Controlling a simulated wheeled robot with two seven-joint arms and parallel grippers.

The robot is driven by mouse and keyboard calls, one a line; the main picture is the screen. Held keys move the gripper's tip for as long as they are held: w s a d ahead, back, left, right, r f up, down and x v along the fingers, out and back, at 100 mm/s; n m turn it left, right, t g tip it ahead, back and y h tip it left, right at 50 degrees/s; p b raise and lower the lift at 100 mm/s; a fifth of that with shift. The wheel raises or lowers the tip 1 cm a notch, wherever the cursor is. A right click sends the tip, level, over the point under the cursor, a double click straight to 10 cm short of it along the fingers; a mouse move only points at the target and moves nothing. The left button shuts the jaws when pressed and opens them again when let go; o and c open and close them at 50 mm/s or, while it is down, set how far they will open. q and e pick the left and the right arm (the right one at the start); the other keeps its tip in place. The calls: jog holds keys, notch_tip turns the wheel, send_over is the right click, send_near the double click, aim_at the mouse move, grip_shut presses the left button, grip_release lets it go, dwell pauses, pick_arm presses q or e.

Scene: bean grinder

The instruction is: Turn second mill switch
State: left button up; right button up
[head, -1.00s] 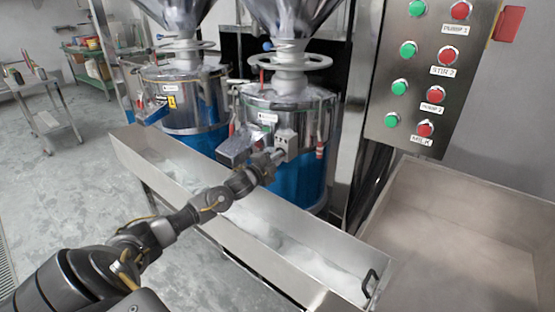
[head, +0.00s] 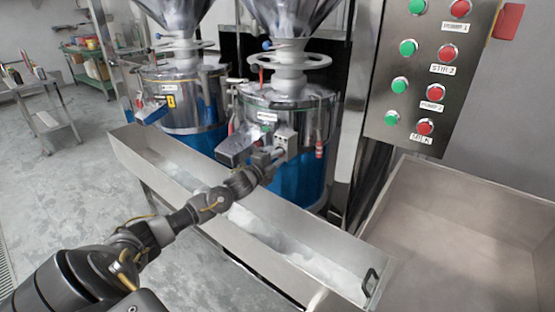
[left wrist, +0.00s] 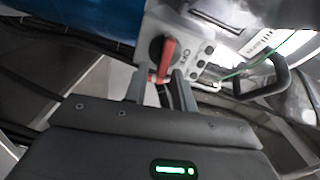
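The second mill (head: 285,110) is the nearer steel machine with a blue lower body, in the middle of the head view. A small grey switch box (head: 287,138) is on its front. In the left wrist view, the box carries a red switch handle (left wrist: 167,58) on a dark round base, beside several small buttons. My left gripper (head: 268,158) is right at the box. In the left wrist view, its fingers (left wrist: 158,92) are apart, with the lower end of the red handle between them. I cannot tell whether they touch it. My right gripper is not in view.
A long metal trough (head: 255,245) with white material runs below the mills. The first mill (head: 185,95) stands to the left. A panel of green and red buttons (head: 415,80) is at the upper right, above a wide steel basin (head: 460,240). A curved dark handle (left wrist: 265,85) is right of the switch.

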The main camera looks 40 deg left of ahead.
pick_arm(q)
jog(key=shift+o, duration=0.4)
jog(key=s, duration=1)
jog(key=shift+s, duration=0.4)
jog(key=shift+d, duration=0.1)
